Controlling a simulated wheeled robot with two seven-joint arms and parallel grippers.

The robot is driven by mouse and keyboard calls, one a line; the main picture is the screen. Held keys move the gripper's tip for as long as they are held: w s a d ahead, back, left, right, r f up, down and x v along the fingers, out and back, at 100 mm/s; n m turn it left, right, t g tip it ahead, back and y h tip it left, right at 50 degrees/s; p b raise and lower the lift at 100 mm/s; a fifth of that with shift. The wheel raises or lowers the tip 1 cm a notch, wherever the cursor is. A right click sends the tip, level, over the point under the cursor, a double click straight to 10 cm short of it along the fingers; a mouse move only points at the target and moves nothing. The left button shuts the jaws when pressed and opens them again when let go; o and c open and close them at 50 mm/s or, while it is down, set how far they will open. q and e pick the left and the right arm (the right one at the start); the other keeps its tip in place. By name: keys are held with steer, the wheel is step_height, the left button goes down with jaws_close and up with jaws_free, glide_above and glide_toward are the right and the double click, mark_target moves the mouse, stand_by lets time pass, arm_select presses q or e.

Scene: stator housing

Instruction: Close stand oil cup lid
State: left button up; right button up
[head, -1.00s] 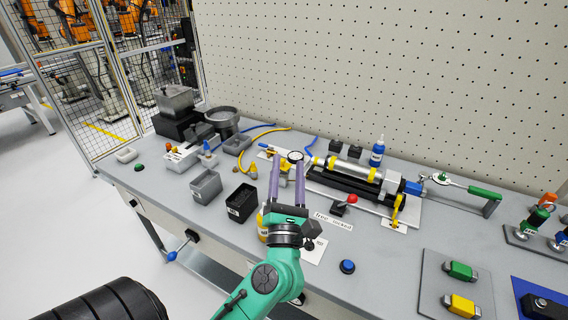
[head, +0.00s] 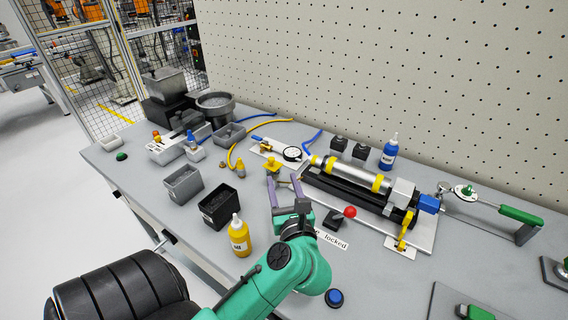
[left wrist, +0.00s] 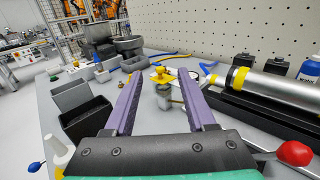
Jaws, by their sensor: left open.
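The stand oil cup shows in the left wrist view as a small greyish cup (left wrist: 164,96) with a yellow lid piece (left wrist: 160,74) at its top. In the head view the yellow piece (head: 271,165) stands just beyond my left fingertips; the cup below is mostly hidden by a finger. I cannot tell how far the lid is open. My left gripper (head: 283,180) is open and empty, its purple fingers pointing at the cup. In the left wrist view the cup lies between and beyond the fingertips (left wrist: 160,77). My right gripper is not in view.
A silver cylinder fixture (head: 350,178) and a red-knobbed lever (head: 350,211) stand right of the gripper. A dial gauge (head: 292,153) sits behind the cup. A black bin (head: 220,206), a grey bin (head: 183,185) and a yellow bottle (head: 239,238) stand to the left.

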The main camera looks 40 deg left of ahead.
mark_target(272, 160)
arm_select(q)
step_height(272, 160, down, 5)
steer(key=b, duration=0.4)
steer(key=p+x, duration=0.3)
steer(key=x, duration=1)
steer(key=shift+a+r, duration=0.15)
steer(key=shift+a, duration=0.25)
steer(key=shift+w+a, duration=0.2)
steer(key=shift+a, duration=0.1)
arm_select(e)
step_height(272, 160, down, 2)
